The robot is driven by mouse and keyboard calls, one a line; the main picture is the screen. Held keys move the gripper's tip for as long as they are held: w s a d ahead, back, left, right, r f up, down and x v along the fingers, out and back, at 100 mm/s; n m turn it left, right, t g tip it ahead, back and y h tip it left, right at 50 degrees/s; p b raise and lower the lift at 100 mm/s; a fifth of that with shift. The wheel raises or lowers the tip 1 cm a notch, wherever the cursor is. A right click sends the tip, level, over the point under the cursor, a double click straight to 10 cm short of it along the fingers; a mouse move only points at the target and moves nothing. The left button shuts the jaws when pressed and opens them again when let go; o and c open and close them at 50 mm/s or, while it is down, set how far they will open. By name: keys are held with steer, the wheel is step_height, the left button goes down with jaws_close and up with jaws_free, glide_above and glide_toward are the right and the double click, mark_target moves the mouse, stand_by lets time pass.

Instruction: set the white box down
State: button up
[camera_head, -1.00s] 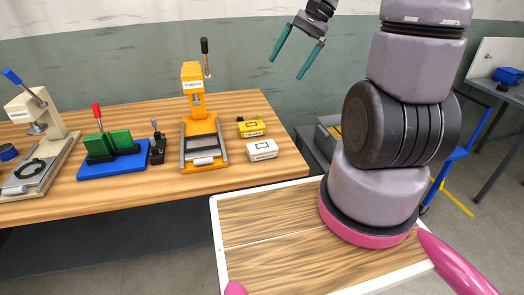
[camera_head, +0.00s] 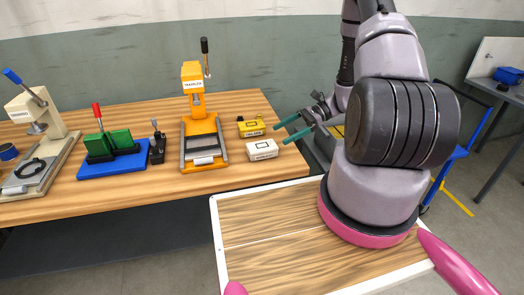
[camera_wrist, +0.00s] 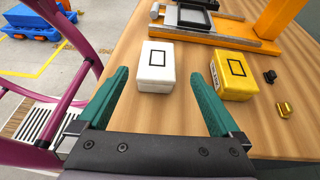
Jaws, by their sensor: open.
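The white box (camera_head: 262,150) rests upright on the wooden table, near its right front edge. It also shows in the wrist view (camera_wrist: 156,66), lying ahead of and between my fingertips, with a dark rectangle outlined on its top. My gripper (camera_head: 284,131) has green fingers and is open and empty, just right of the white box. In the wrist view the two fingers (camera_wrist: 165,80) stand wide apart, and neither appears to touch the box.
A yellow box (camera_head: 251,127) stands just behind the white one. An orange press (camera_head: 203,130) stands to the left. A blue-based green fixture (camera_head: 113,153) and a beige press (camera_head: 40,135) stand farther left. Small yellow and dark pieces (camera_wrist: 284,109) lie near the yellow box.

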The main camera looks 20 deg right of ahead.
mark_target(264, 145)
steer(key=x, duration=0.3)
steer(key=shift+a+f, duration=0.15)
steer(key=shift+a, duration=0.2)
steer(key=x, duration=0.5)
steer(key=shift+s+a+f, duration=0.2)
steer(key=shift+f, duration=0.15)
steer(key=c, duration=1.4)
steer(key=shift+r, duration=0.1)
